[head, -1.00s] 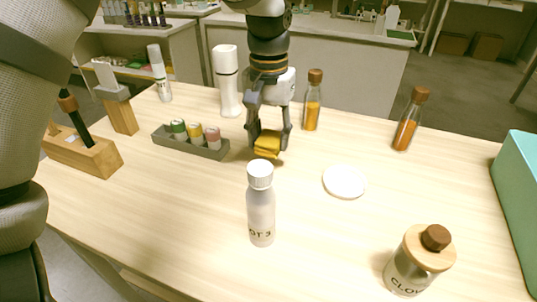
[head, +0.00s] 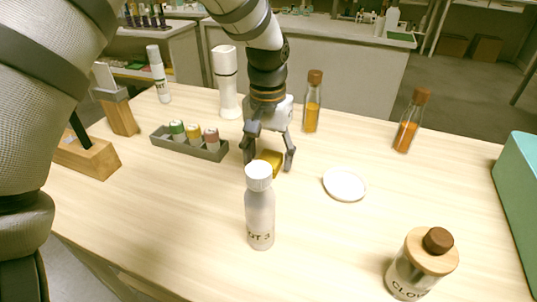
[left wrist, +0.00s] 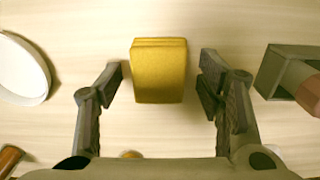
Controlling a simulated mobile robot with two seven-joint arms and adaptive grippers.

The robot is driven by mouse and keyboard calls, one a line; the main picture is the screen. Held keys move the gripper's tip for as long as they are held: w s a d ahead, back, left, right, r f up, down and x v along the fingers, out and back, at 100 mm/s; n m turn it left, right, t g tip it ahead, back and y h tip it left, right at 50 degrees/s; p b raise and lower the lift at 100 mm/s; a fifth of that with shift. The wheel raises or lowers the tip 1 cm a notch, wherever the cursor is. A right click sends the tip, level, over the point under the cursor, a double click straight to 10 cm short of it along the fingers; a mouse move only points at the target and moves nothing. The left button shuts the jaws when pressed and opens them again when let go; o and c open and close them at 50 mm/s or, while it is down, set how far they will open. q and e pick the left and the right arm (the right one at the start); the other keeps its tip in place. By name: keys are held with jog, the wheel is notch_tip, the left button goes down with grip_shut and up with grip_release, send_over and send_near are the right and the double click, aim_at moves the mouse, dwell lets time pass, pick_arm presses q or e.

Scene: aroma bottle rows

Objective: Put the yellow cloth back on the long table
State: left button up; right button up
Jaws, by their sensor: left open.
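The folded yellow cloth (head: 271,159) lies on the pale wooden long table (head: 180,215), behind the white bottle marked 3 (head: 260,213), whose cap partly covers it in the head view. My left gripper (head: 268,164) is open above the table, with one finger on each side of the cloth. In the left wrist view the cloth (left wrist: 159,72) sits between the spread fingers (left wrist: 162,78), with a gap on both sides. My right gripper is not in view.
A grey tray with several small jars (head: 190,143) stands left of the gripper. A white dish (head: 344,184) lies to its right. Amber bottles (head: 312,103) and a tall white bottle (head: 226,85) stand behind. A wood-lidded jar (head: 424,264) is at front right.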

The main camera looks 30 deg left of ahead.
aim_at(268, 158)
pick_arm(q)
notch_tip(268, 158, up, 12)
jog(key=shift+p, duration=0.45)
